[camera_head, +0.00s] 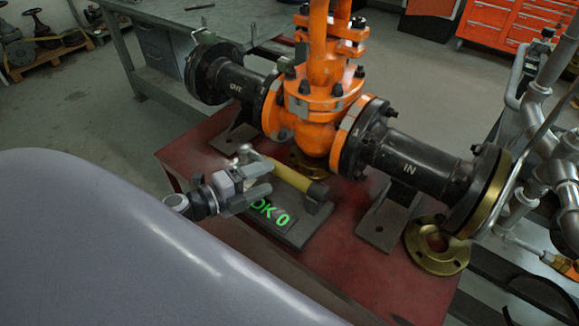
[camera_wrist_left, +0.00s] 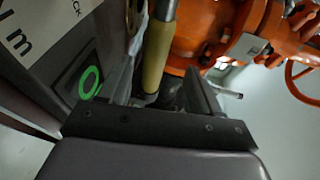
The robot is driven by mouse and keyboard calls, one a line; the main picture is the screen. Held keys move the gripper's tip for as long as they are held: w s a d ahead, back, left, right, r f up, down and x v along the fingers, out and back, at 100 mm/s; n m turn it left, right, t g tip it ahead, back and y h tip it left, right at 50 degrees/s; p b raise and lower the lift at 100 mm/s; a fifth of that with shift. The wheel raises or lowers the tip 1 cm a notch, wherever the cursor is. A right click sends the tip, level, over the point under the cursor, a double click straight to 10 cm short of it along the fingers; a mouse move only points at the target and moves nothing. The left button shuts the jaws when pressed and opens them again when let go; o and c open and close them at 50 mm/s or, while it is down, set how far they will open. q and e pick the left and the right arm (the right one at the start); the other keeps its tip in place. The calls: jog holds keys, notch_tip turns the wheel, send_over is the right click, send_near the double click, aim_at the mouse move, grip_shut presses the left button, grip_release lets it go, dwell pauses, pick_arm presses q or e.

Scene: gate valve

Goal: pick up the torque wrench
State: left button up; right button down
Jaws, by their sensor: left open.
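The torque wrench (camera_head: 294,174) has a yellow handle, a dark grip end at the right and a silver head at the left. It lies on a grey stand (camera_head: 292,238) with a green lit display reading "OK 0". My left gripper (camera_head: 266,179) is open right at the wrench, beside the handle near the head end. In the left wrist view, the yellow handle (camera_wrist_left: 157,55) shows between the two spread fingers of the gripper (camera_wrist_left: 165,85). I cannot tell whether a finger touches it. My right gripper is not in view.
The orange gate valve (camera_head: 318,100) with black pipe flanges stands just behind the wrench on the red table (camera_head: 350,270). Silver pipework (camera_head: 535,130) stands at the right. A grey workbench (camera_head: 160,20) is at the back left.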

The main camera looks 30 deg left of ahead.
aim_at(277, 173)
pick_arm(q)
jog(key=shift+a+f+x, duration=0.1)
jog(key=shift+f+x, duration=0.05)
jog(key=shift+x, duration=1.5)
jog(key=shift+a+f+x, duration=0.1)
jog(key=shift+f+x, duration=0.05)
jog(key=shift+x, duration=1.45)
grip_shut()
jog(key=shift+w+r, duration=0.1)
jog(key=shift+r, duration=0.05)
